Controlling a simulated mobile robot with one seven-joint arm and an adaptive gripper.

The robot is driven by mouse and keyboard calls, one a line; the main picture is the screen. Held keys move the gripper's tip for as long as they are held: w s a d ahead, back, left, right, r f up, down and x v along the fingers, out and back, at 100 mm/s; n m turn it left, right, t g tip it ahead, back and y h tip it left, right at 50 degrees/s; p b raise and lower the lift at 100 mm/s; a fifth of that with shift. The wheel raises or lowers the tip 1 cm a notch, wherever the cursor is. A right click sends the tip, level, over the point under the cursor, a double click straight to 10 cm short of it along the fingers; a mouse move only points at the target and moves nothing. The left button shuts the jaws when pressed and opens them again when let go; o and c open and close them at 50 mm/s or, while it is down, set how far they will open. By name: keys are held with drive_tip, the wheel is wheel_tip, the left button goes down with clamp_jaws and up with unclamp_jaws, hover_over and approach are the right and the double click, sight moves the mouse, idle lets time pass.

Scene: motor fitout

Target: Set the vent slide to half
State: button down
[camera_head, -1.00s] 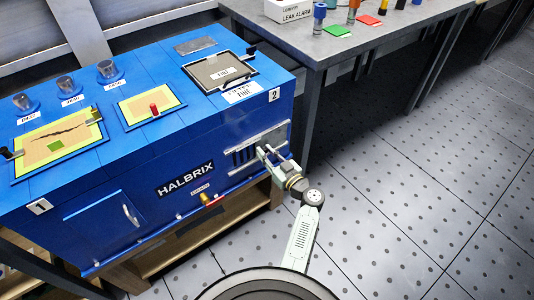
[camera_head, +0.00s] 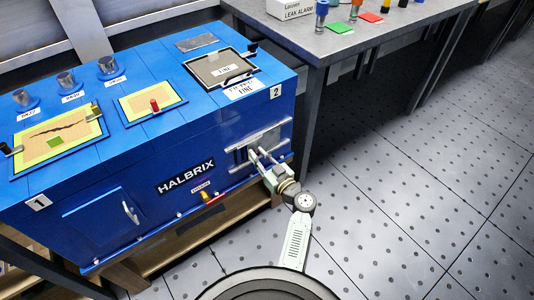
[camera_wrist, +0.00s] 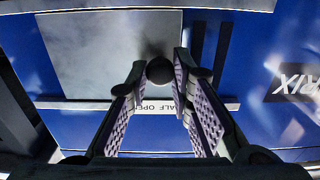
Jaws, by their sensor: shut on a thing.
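The vent slide (camera_head: 268,134) is a grey metal plate on the right part of the blue cabinet's front. In the wrist view the plate (camera_wrist: 100,55) fills the upper left, with two dark vent slots (camera_wrist: 222,55) uncovered at its right. My gripper (camera_head: 257,155) is shut on the slide's round black knob (camera_wrist: 159,70), which sits between the fingertips at the plate's edge. A white strip under the knob carries a label (camera_wrist: 160,107) reading "HALF OPEN", partly hidden by a finger. The knob is about in line with this label.
The blue HALBRIX cabinet (camera_head: 150,165) has a door with a handle (camera_head: 130,212) at left, and a red-and-yellow part (camera_head: 212,198) low on its front. A grey table (camera_head: 370,40) stands behind at right. The floor at right is clear.

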drive_tip(key=shift+s+a, duration=0.4)
drive_tip(key=shift+a, duration=0.1)
drive_tip(key=c, duration=1.4)
unclamp_jaws()
drive_tip(key=shift+c, duration=0.2)
drive_tip(key=shift+d, duration=0.1)
drive_tip(key=v, duration=1.2)
